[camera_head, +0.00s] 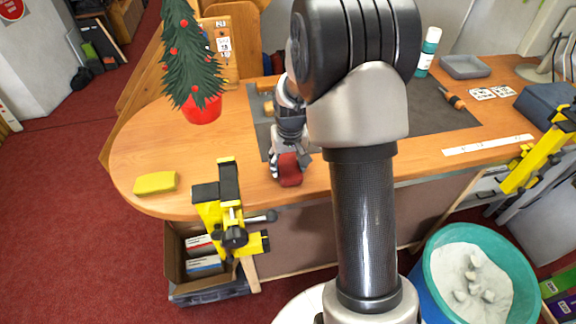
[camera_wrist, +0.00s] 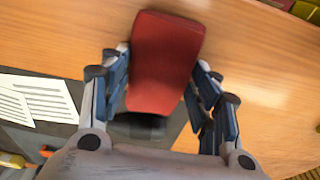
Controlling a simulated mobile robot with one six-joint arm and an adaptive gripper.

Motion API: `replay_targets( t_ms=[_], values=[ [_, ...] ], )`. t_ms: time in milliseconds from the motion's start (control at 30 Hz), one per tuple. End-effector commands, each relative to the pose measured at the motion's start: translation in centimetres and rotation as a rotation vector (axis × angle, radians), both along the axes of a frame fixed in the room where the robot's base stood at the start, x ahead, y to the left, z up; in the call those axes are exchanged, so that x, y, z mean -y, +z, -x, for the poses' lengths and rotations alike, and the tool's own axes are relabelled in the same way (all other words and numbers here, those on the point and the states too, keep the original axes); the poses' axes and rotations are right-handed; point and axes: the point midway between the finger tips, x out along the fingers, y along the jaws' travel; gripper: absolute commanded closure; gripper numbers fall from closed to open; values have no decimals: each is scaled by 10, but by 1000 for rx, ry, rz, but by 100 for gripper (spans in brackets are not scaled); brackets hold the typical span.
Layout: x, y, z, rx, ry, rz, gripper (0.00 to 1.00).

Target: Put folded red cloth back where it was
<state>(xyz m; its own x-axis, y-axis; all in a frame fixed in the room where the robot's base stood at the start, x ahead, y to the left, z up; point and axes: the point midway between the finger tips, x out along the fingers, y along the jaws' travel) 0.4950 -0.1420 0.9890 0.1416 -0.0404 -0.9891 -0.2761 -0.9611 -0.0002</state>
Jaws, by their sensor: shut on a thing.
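The folded red cloth (camera_head: 290,170) is a small dark-red block near the front edge of the wooden bench, in the head view. My gripper (camera_head: 287,162) is shut on it. In the wrist view the red cloth (camera_wrist: 166,55) stands between the two blue-grey fingers of my gripper (camera_wrist: 162,78), with its far end reaching past the fingertips. The bench's wood shows around it. I cannot tell whether the cloth touches the bench or hangs just above it.
A yellow clamp (camera_head: 228,212) stands at the bench's front edge, left of the cloth. A yellow sponge (camera_head: 155,183) lies farther left. A small tree in a red pot (camera_head: 202,109) stands behind. A dark mat (camera_head: 440,108) covers the bench's middle. Bare wood lies left of my gripper.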

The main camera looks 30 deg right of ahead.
Motion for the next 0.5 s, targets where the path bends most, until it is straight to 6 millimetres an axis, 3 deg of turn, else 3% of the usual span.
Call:
replay_targets(
  t_ms=[400,433,500],
  values=[
    [0,-7,-1,2,0,1,63],
    [0,-6,-1,2,0,1,42],
    [0,-6,-1,2,0,1,37]
  ],
)
